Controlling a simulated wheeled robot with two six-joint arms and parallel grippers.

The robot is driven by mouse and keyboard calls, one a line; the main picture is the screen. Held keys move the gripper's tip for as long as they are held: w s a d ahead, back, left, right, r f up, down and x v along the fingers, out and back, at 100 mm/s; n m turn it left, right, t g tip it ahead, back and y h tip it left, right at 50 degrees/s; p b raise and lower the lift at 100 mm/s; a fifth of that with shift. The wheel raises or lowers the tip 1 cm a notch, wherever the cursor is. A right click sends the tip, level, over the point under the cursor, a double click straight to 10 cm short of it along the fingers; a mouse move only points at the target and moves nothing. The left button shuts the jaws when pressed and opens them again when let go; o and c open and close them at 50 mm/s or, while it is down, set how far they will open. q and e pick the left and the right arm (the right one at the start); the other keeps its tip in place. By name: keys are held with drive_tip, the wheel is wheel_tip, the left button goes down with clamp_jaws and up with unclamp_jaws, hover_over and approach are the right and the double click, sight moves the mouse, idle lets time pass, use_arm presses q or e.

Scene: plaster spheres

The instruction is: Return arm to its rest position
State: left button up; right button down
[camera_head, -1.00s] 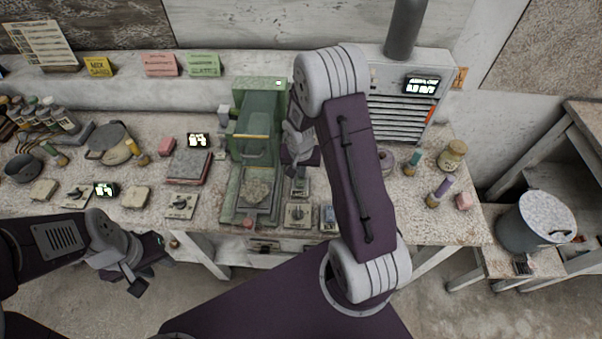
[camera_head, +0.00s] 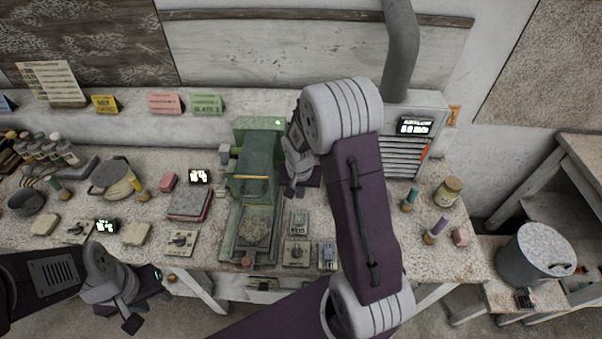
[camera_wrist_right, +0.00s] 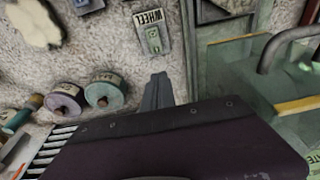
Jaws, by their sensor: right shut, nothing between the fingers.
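My right arm (camera_head: 365,220) is dark purple with grey joints and reaches up over the bench in the head view. Its gripper (camera_head: 290,188) hangs right of the green machine (camera_head: 258,155), partly hidden by my wrist. In the right wrist view, the fingers (camera_wrist_right: 157,92) are together and empty, with the bench below and a small box labelled WHEEL (camera_wrist_right: 151,32) beyond them. My left gripper (camera_head: 120,316) is at the lower left, in front of the bench's front edge. Its fingers look apart and hold nothing.
In the wrist view, the green machine (camera_wrist_right: 225,70) with its handle is close on the right; two round spools (camera_wrist_right: 85,97) are on the left. In the head view, a grey slatted unit (camera_head: 408,145) stands behind my right arm. A bucket (camera_head: 537,255) is at the right.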

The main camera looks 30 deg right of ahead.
wheel_tip(320, 180, up, 6)
drive_tip(key=w, duration=0.1)
drive_tip(key=shift+d+r, duration=0.15)
drive_tip(key=shift+d, duration=0.25)
